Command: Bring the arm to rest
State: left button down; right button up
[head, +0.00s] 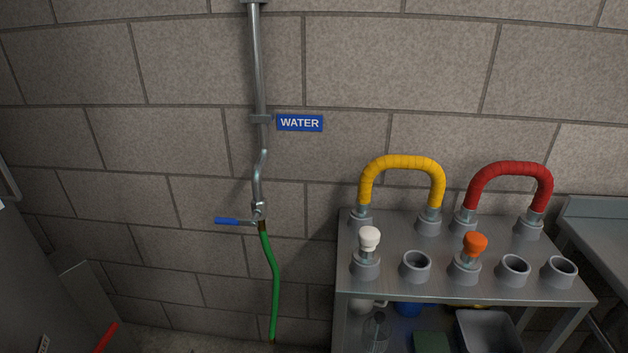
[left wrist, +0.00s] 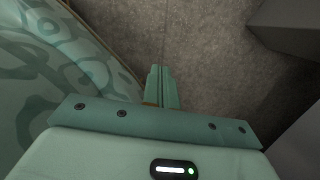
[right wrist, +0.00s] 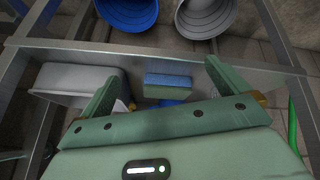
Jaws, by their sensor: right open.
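Neither gripper shows in the head view. In the left wrist view my left gripper (left wrist: 160,72) has its two green fingers together, with nothing seen between them. Bare floor lies beyond its tips. In the right wrist view my right gripper (right wrist: 162,70) has its fingers wide apart and holds nothing. A metal frame rail (right wrist: 160,52) runs across just beyond its fingertips.
A metal rack (head: 390,285) with yellow (head: 402,163) and red (head: 510,170) bent hoses stands at right in the head view. A green hose (head: 273,285) hangs from a wall pipe with a blue lever (head: 230,221). A blue bucket (right wrist: 128,14) shows in the right wrist view.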

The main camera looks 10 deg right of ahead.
pick_arm(q)
jog(key=w+d+r+t+p, duration=0.1)
jog(key=w+r+p, duration=0.3)
jog(key=r+p, duration=1.1)
jog(key=w+d+r+t+p, duration=0.1)
jog(key=w+r+p, duration=0.3)
jog(key=r+p, duration=1.1)
jog(key=shift+w+d+r+n+t+p, duration=0.2)
jog(key=shift+r+n+t+p, duration=0.15)
jog(key=shift+p, duration=0.25)
pick_arm(e)
jog(key=s+a+r+g, duration=0.1)
jog(key=s+a+r, duration=0.3)
jog(key=s, duration=1.1)
jog(key=s+a+r+n+g, duration=0.1)
jog(key=s+a+r, duration=0.3)
jog(key=s, duration=1.2)
jog(key=s+a+r+n+g+y, duration=0.1)
jog(key=s+a+r, duration=0.4)
jog(key=s, duration=1.1)
jog(key=shift+g, duration=0.8)
pick_arm(q)
jog(key=shift+f, duration=0.1)
